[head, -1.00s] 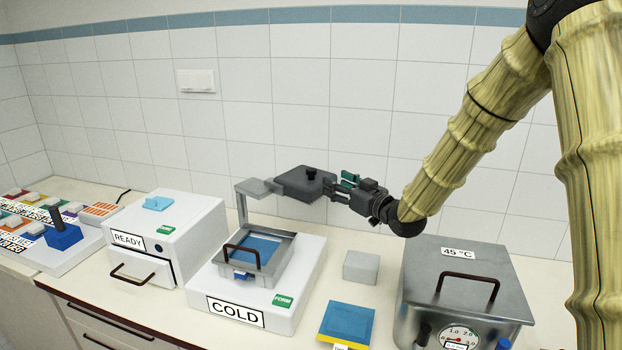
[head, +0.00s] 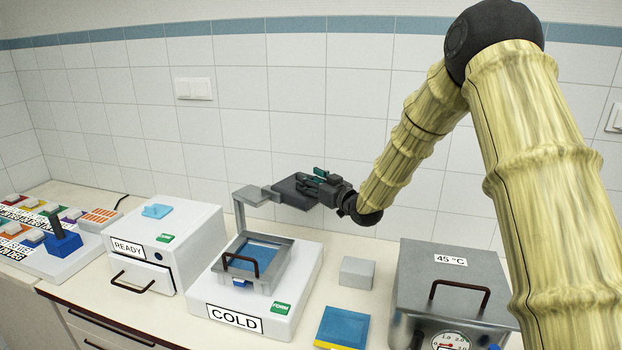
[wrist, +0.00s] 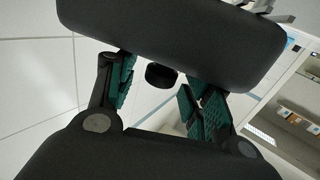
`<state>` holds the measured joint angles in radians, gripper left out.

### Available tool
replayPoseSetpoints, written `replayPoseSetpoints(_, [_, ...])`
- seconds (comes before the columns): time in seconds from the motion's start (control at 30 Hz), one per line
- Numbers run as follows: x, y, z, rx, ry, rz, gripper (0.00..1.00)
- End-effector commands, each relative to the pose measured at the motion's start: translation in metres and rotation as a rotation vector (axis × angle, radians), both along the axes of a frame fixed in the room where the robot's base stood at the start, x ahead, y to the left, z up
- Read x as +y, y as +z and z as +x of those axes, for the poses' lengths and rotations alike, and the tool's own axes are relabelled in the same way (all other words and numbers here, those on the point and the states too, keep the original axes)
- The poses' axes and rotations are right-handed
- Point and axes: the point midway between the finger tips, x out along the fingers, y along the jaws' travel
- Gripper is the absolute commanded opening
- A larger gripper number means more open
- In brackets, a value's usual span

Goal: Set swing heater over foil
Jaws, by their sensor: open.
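The swing heater (head: 295,190) is a dark grey plate on a light grey arm and post at the back left of the COLD unit. Its plate hangs out to the right of the post, not above the foil. The blue foil (head: 259,251) lies in the grey square frame (head: 283,262) on the white COLD base. My gripper (head: 318,177) is open at the heater plate's right side. In the wrist view a short black knob (wrist: 160,76) shows between the teal finger pads (wrist: 165,95). The fingers are apart; contact with the knob cannot be told.
The metal 45 °C box (head: 415,268) is further right. The white READY box (head: 195,240) is left, with a joystick panel (head: 85,250) beyond. The tiled wall is behind.

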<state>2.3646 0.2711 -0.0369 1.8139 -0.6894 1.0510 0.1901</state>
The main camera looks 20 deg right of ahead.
Motion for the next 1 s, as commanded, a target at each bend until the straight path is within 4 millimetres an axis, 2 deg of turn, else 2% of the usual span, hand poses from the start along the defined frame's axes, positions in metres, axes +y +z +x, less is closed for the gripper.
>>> replayPoseSetpoints(0.3, [0.0003, -0.0002, 0.0015, 0.000, -0.001, 0.000, 0.49])
replayPoseSetpoints(0.57, [-0.0002, -0.0002, 0.0013, 0.000, -0.001, 0.000, 0.02])
replayPoseSetpoints(1.0, [0.0069, -0.0024, -0.0012, 0.001, -0.034, 0.000, 0.00])
